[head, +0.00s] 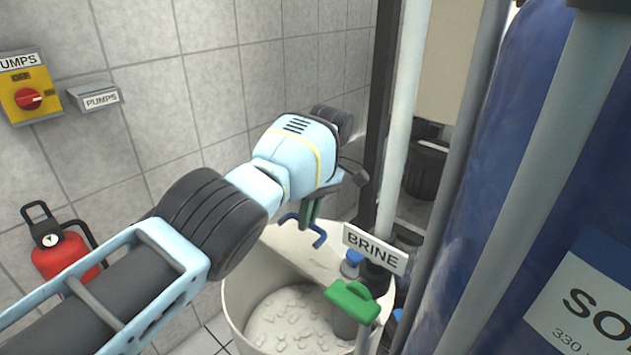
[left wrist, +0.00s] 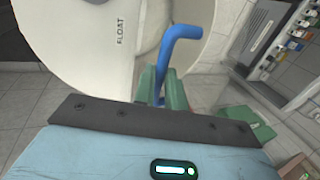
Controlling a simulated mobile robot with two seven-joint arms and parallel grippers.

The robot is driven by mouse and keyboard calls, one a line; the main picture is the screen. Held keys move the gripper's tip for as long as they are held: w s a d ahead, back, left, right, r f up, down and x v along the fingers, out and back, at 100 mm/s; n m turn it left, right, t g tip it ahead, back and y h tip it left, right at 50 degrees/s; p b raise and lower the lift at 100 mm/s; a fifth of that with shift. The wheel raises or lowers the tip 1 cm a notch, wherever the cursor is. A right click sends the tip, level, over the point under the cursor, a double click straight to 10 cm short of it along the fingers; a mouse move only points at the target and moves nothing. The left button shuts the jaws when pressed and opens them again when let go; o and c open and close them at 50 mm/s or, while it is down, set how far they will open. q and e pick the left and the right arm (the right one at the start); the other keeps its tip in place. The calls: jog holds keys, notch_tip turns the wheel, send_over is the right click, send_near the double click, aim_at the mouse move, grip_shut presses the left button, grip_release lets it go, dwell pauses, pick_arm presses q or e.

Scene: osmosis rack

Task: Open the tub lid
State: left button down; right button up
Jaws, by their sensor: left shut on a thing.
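The white tub (head: 235,318) stands low in the middle of the head view. Its near part is open and shows pale lumps (head: 290,318) inside. A flat pale lid section (head: 285,243) covers its far part. A bent blue handle (head: 318,238) is below my left gripper (head: 311,212). In the left wrist view the blue handle (left wrist: 180,40) rises from between the green fingers of my left gripper (left wrist: 163,86), which are shut on it. A large white surface marked FLOAT (left wrist: 75,40) lies beyond. The handle's joint with the lid is hidden. My right gripper is out of view.
A BRINE sign (head: 374,249), a green handle (head: 352,301) and pipes (head: 405,120) stand close right of the tub. A large blue tank (head: 540,140) fills the right. A tiled wall carries a yellow pump switch (head: 28,95); a red extinguisher (head: 65,258) is lower left.

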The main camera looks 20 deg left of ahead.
pick_arm(q)
jog(key=shift+d+f, duration=0.1)
jog(key=shift+f, duration=0.15)
jog(key=c, duration=1.5)
grip_release()
jog(key=shift+r, duration=0.1)
jog(key=shift+o, duration=0.2)
jog(key=shift+r, duration=0.15)
